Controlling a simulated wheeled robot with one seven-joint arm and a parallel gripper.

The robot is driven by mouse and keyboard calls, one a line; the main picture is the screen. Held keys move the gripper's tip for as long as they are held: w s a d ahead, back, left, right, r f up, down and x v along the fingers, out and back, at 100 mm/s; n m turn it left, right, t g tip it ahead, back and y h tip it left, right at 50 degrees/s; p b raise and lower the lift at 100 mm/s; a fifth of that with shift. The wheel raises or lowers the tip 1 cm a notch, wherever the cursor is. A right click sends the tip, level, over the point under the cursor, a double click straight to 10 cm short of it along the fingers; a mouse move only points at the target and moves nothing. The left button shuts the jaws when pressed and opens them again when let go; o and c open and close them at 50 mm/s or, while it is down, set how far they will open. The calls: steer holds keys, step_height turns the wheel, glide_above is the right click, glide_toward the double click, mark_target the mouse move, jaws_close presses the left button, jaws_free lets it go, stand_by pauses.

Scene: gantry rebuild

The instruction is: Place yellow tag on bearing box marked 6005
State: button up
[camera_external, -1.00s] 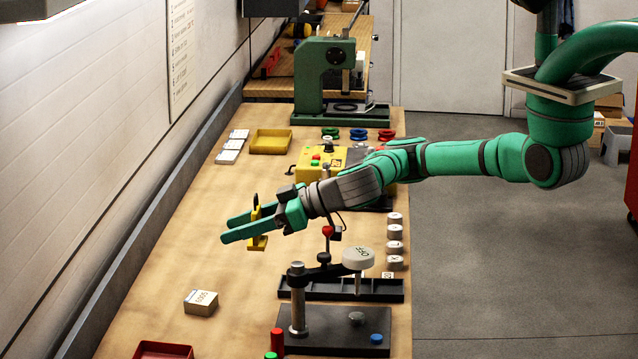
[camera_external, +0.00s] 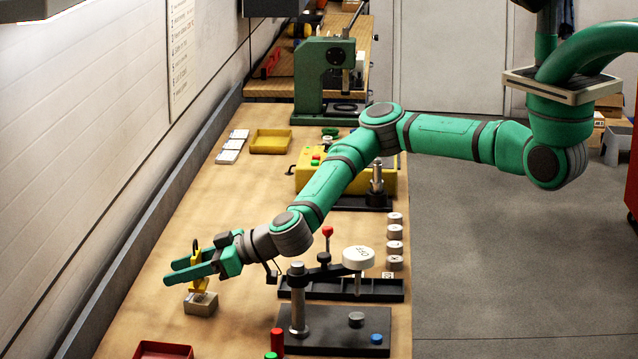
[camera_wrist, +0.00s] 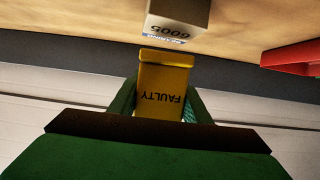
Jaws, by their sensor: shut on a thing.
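My gripper (camera_external: 197,266) is shut on the yellow tag (camera_external: 199,284), which hangs between its green fingers. In the wrist view the tag (camera_wrist: 165,88) shows the word FAULTY, upside down. The bearing box (camera_external: 201,305) is a small pale carton on the bench, just below the tag in the external view. In the wrist view the box (camera_wrist: 178,18) shows 6005, also upside down, beyond the tag's end. There the tag's end appears close to the box; I cannot tell whether they touch.
A red tray (camera_external: 163,350) lies near the front of the bench. A black fixture with a post (camera_external: 298,300) and a white weight (camera_external: 358,258) stand to the right. A yellow tray (camera_external: 271,141) and white cards (camera_external: 232,146) lie farther back. The bench's left middle is clear.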

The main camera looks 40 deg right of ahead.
mark_target(200, 282)
steer(key=shift+f, duration=1.05)
steer(key=shift+f, duration=0.15)
steer(key=o, duration=1.1)
steer(key=shift+c, duration=0.2)
steer(key=shift+v, duration=2.1)
steer(key=shift+a, duration=0.1)
